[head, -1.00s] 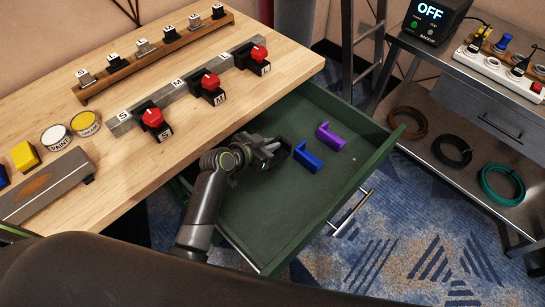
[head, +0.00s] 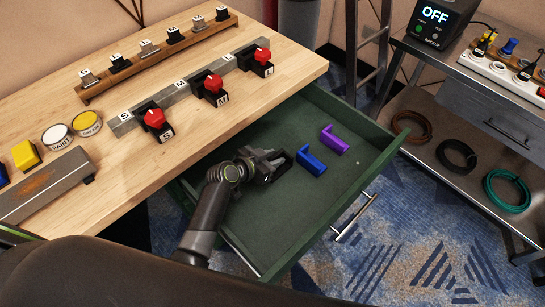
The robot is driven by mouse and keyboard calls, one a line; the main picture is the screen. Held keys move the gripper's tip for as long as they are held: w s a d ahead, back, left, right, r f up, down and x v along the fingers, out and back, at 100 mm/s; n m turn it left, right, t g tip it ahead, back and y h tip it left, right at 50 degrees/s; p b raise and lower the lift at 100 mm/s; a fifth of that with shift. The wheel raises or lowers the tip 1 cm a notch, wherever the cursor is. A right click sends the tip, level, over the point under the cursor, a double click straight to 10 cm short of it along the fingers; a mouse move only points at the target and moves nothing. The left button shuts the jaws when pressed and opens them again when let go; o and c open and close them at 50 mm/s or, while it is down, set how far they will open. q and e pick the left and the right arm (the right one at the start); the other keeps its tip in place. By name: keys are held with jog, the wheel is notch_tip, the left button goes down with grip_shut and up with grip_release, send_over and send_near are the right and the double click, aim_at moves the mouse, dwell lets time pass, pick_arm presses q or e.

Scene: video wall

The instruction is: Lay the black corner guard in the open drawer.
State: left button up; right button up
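The open green drawer (head: 300,215) sticks out from under the wooden workbench. A blue corner guard (head: 311,162) and a purple corner guard (head: 334,141) lie on its floor toward the far right. My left gripper (head: 277,161) is over the drawer, left of the blue guard. The black corner guard (head: 286,158) is at its fingertips, and the fingers appear shut on it. Dark fingers and dark guard partly blend together, and I cannot tell whether the guard touches the drawer floor. My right gripper is not in view.
The workbench (head: 190,140) holds red-knobbed switches, a rail of small blocks, paint tins and a yellow block. A metal cart (head: 455,75) at right carries a power strip and a display reading OFF, with cable coils below. The drawer's front and right floor is clear.

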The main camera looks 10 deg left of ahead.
aim_at(272, 157)
pick_arm(q)
jog(key=shift+r, duration=0.1)
jog(key=shift+r+p, duration=0.2)
jog(key=shift+p, duration=0.1)
jog(key=v, duration=0.5)
jog(key=shift+s+a, duration=0.25)
jog(key=shift+s, duration=0.1)
jog(key=shift+v, duration=0.8)
jog(key=shift+r, duration=0.1)
